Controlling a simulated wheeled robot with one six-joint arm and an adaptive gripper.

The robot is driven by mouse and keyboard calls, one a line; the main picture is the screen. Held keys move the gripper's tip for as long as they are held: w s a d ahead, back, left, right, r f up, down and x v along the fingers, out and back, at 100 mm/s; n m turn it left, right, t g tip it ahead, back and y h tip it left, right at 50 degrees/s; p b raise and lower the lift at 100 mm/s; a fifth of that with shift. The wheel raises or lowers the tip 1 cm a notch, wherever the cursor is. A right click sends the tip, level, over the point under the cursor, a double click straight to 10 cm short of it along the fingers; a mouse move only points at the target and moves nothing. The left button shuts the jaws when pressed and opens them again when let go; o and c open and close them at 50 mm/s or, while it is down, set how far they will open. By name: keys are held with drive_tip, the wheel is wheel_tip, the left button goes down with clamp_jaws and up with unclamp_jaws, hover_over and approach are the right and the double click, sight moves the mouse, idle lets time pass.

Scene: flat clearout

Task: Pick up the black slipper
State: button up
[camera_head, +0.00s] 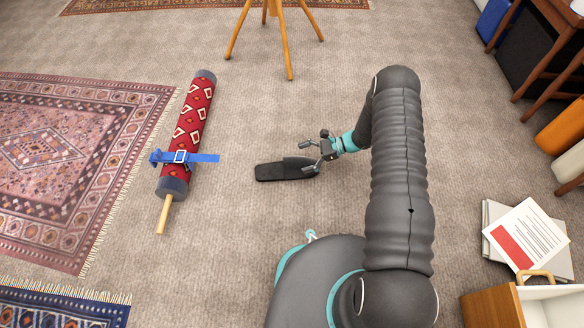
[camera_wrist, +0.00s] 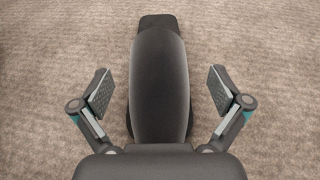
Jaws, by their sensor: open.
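The black slipper (camera_head: 286,169) lies on the beige carpet in the middle of the head view, its long side running left to right. My gripper (camera_head: 309,157) is at its right end, low over the floor. In the wrist view the slipper (camera_wrist: 160,85) points away from me and lies between the two spread fingers of my gripper (camera_wrist: 160,92). The fingers are open, with a visible gap on each side of the slipper. The slipper's near end is hidden behind the gripper's body.
A rolled red rug (camera_head: 192,125) with a blue strap (camera_head: 190,157) lies left of the slipper. Patterned rugs (camera_head: 60,150) cover the far left. A wooden tripod stand (camera_head: 284,45) is behind. Papers (camera_head: 528,236) and a wooden drawer box (camera_head: 495,307) are at right. Carpet around the slipper is clear.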

sight(296, 162)
drive_tip(key=x, duration=0.4)
drive_tip(key=shift+s+a+f, duration=0.15)
drive_tip(key=shift+s+a, duration=0.1)
drive_tip(key=c, duration=1.4)
